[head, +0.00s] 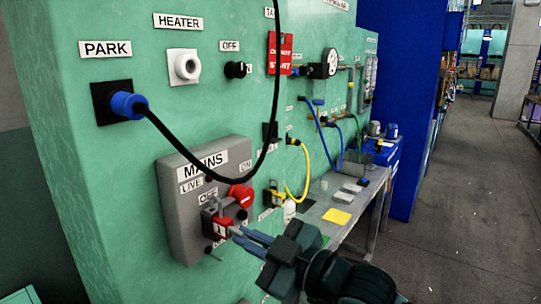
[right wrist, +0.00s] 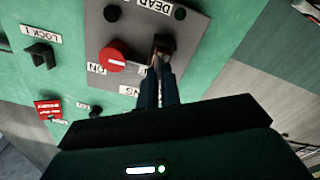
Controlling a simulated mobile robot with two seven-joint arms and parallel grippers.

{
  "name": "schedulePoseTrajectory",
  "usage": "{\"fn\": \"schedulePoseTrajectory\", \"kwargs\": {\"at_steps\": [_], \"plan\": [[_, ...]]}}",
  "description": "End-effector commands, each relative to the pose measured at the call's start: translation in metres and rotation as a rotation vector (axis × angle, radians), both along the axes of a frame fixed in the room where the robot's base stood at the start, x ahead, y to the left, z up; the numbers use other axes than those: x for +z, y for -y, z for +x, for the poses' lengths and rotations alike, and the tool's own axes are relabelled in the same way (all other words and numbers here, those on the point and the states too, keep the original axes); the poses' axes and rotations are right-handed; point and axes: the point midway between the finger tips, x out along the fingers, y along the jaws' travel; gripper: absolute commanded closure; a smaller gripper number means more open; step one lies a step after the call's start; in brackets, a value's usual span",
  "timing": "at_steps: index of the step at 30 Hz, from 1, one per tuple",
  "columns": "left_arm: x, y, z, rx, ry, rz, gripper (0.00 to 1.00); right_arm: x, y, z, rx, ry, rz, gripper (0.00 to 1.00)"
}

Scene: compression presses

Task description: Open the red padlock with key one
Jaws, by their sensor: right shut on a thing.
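The red padlock (head: 212,223) hangs at the lower front of the grey MAINS box, below the OFF label. In the right wrist view the padlock (right wrist: 165,45) is dark and partly hidden behind my fingertips. My right gripper (head: 238,236) points at the padlock from the right, its blue-grey fingers shut on a small light piece, apparently the key (head: 232,231). The key also shows as a pale bit between the fingertips (right wrist: 155,62) in the right wrist view. It meets or nearly meets the padlock; I cannot tell whether it is inserted. My left gripper is out of view.
The MAINS box (head: 180,225) carries a red knob (head: 241,195) just above my fingers. A black cable (head: 200,172) loops across the box from a blue plug (head: 127,105). A narrow bench (head: 315,212) with a yellow pad (head: 337,216) stands behind my gripper. The floor at right is clear.

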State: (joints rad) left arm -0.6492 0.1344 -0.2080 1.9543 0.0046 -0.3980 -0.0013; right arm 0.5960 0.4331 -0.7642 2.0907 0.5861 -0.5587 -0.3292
Motion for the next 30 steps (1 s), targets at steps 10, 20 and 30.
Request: {"fn": "schedulePoseTrajectory", "kwargs": {"at_steps": [10,20,30], "plan": [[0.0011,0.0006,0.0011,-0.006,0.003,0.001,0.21,0.001,-0.0008,0.0003,0.001,0.011,-0.002,1.0],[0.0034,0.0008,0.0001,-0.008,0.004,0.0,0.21,0.0005,-0.0014,0.0006,0.001,0.012,-0.002,1.0],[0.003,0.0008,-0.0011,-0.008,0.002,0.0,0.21,0.0007,-0.0015,0.0006,0.001,0.013,-0.001,1.0]]}}
